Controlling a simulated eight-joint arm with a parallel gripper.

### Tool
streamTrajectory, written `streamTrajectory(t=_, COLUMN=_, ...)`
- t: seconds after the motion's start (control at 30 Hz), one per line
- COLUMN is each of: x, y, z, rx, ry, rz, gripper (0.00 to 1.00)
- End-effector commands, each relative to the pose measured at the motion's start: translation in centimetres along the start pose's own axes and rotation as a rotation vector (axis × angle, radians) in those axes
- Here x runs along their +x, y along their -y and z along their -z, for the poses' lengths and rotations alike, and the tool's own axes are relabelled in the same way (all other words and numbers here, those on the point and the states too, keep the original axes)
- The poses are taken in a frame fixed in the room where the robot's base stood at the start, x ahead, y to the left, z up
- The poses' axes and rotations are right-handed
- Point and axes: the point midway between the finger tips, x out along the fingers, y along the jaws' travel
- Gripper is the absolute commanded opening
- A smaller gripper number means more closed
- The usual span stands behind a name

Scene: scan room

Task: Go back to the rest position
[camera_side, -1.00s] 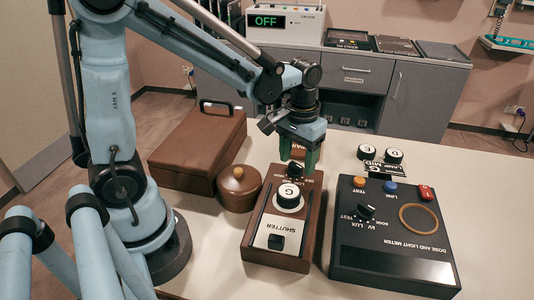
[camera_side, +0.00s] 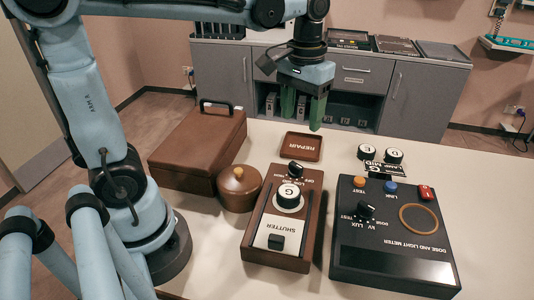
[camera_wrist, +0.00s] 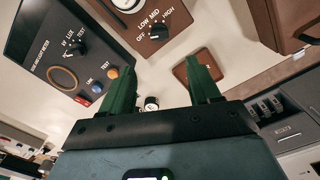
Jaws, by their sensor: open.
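My gripper (camera_side: 302,108) is open and empty, raised above the back part of the table in the side view. Its two green fingers (camera_wrist: 162,92) stand apart in the wrist view with nothing between them. Below it lie the brown REPAIR tray (camera_side: 301,146), which looks empty, and the wooden SHUTTER box (camera_side: 264,244) with its knob (camera_side: 295,168) and a round white piece marked G (camera_side: 289,196). My gripper touches none of them. The SHUTTER box (camera_wrist: 152,38) and the tray (camera_wrist: 200,78) also show in the wrist view.
The dose and light meter (camera_side: 394,235) stands right of the SHUTTER box. Round pieces E (camera_side: 366,152) and D (camera_side: 393,156) stand behind it. A brown case (camera_side: 197,148) and a lidded round pot (camera_side: 239,187) are on the left. Grey cabinets (camera_side: 428,95) stand behind the table.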

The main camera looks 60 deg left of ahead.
Motion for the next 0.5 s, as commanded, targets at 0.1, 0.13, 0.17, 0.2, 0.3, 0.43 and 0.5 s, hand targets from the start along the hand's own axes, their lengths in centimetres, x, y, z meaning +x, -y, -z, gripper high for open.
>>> streamTrajectory(t=0.1, x=-0.1, y=0.0, z=0.0, rx=0.0, ry=0.0, rz=0.0, gripper=0.62)
streamTrajectory(t=0.13, x=-0.1, y=0.0, z=0.0, rx=0.0, ry=0.0, rz=0.0, gripper=0.62)
streamTrajectory(t=0.17, x=-0.1, y=0.0, z=0.0, rx=0.0, ry=0.0, rz=0.0, gripper=0.62)
streamTrajectory(t=0.2, x=-0.1, y=0.0, z=0.0, rx=0.0, ry=0.0, rz=0.0, gripper=0.62)
streamTrajectory(t=0.3, x=0.0, y=0.0, z=-0.1, rx=0.001, ry=-0.003, rz=-0.001, gripper=0.62)
streamTrajectory(t=0.43, x=0.1, y=0.1, z=-0.6, rx=0.021, ry=-0.046, rz=-0.012, gripper=0.62)
streamTrajectory(t=0.5, x=0.4, y=0.3, z=-1.2, rx=0.044, ry=-0.096, rz=-0.025, gripper=0.62)
